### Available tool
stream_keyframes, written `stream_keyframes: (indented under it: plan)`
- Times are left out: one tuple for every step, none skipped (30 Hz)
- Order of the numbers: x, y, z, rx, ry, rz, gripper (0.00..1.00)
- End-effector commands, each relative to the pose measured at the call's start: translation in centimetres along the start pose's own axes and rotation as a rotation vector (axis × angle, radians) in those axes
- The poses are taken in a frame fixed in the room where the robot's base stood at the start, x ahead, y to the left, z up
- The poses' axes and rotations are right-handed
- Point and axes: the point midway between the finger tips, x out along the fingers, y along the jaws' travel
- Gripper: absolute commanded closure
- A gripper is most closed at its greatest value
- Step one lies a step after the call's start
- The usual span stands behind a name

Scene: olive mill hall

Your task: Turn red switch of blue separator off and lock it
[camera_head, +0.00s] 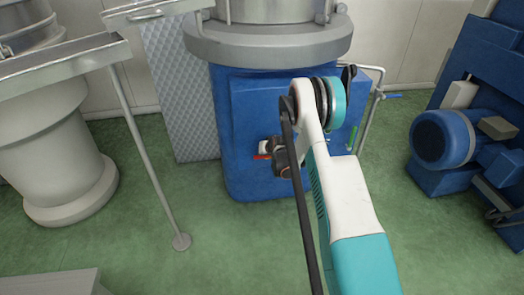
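The blue separator (245,175) stands at the centre back, a blue base under a round steel bowl (268,40). On its front, a small light box (264,146) with a red part (262,157) at its lower edge shows just left of my gripper; this looks like the red switch. My gripper (280,158) is dark and small in view, close in front of the separator's face beside the red part. I cannot tell whether it touches it or whether its fingers are open. My arm hides the separator's right front. No lock can be made out.
A steel chute (60,58) on a thin leg (148,155) stands at left, before a pale round vessel (55,150). A blue motor (440,138) stands at right. A pipe (372,110) runs beside the separator.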

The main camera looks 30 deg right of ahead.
Motion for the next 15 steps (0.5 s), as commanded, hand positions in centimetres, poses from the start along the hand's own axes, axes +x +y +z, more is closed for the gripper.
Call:
stream_keyframes:
  plan:
    - [0.0,0.0,0.0,0.000,0.000,0.000,1.00]
    - [0.0,0.0,0.0,0.000,0.000,0.000,1.00]
    - [0.0,0.0,0.0,0.000,0.000,0.000,1.00]
    - [0.0,0.0,0.0,0.000,0.000,0.000,1.00]
    - [0.0,0.0,0.0,0.000,0.000,0.000,1.00]
    - [0.0,0.0,0.0,0.000,0.000,0.000,1.00]
    - [0.0,0.0,0.0,0.000,0.000,0.000,1.00]
    - [0.0,0.0,0.0,0.000,0.000,0.000,1.00]
    - [0.0,0.0,-0.1,0.000,0.000,0.000,1.00]
    - [-0.1,-0.1,-0.1,0.000,0.000,0.000,1.00]
    - [-0.2,-0.1,-0.3,0.000,0.000,0.000,1.00]
    - [-0.4,-0.3,-0.5,0.000,0.000,0.000,1.00]
    - [-0.6,-0.4,-0.8,0.000,0.000,0.000,1.00]
    - [-0.8,-0.6,-1.1,0.000,0.000,0.000,1.00]
    - [-1.1,-0.8,-1.6,0.000,0.000,-0.001,1.00]
